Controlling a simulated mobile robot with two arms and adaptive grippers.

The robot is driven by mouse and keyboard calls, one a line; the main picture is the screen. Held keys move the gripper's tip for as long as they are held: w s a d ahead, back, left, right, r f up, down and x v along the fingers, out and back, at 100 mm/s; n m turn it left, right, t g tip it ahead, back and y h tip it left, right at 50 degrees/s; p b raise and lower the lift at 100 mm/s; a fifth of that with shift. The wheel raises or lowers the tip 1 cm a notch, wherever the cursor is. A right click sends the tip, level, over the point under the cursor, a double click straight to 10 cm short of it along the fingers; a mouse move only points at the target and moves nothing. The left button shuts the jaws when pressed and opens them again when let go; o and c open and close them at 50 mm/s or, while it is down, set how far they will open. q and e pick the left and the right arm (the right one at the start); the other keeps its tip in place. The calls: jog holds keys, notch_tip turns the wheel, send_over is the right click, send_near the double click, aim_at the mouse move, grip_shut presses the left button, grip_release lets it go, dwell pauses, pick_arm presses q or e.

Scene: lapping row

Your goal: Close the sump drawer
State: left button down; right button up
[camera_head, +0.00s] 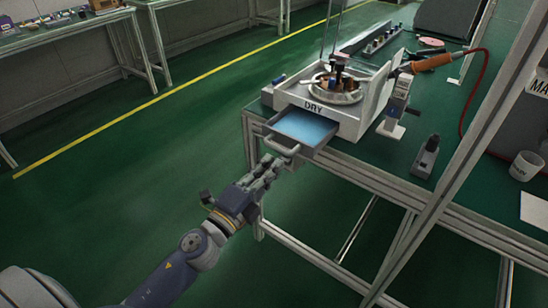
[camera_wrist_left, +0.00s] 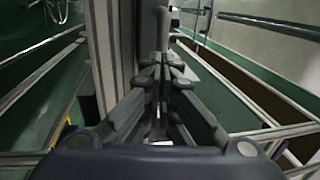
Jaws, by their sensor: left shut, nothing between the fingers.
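The sump drawer (camera_head: 306,128) is pulled out of the front of the white lapping machine (camera_head: 330,113) marked "DRY". Its inside looks blue, and a grey bar handle (camera_head: 281,147) runs across its front. My left gripper (camera_head: 274,163) is shut and empty, with its fingertips close to the handle, just in front of it and slightly below. I cannot tell whether they touch. In the left wrist view the shut fingers (camera_wrist_left: 160,70) point ahead, and a grey rounded bar shows just beyond their tips. My right gripper is not in view.
The machine stands on a green-topped bench (camera_head: 385,155) with a metal frame. An orange-handled tool (camera_head: 431,62) with a red hose, a small dark device (camera_head: 427,157) and a white cup (camera_head: 525,166) are to the right. The green floor left of the bench is clear.

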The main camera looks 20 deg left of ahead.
aim_at(303, 138)
pick_arm(q)
jog(key=shift+x, duration=0.9)
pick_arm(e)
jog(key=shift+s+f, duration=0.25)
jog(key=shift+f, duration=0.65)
pick_arm(q)
jog(key=shift+w, duration=0.1)
jog(key=x, duration=0.4)
jog(key=f+p+x, duration=0.1)
jog(key=x, duration=0.1)
jog(key=shift+w+d, duration=0.15)
jog(key=shift+w, duration=0.35)
jog(key=x, duration=0.2)
jog(key=f+x, duration=0.1)
jog(key=x, duration=0.2)
jog(key=shift+w+d, duration=0.2)
jog(key=shift+w, duration=0.4)
jog(key=shift+r, duration=0.15)
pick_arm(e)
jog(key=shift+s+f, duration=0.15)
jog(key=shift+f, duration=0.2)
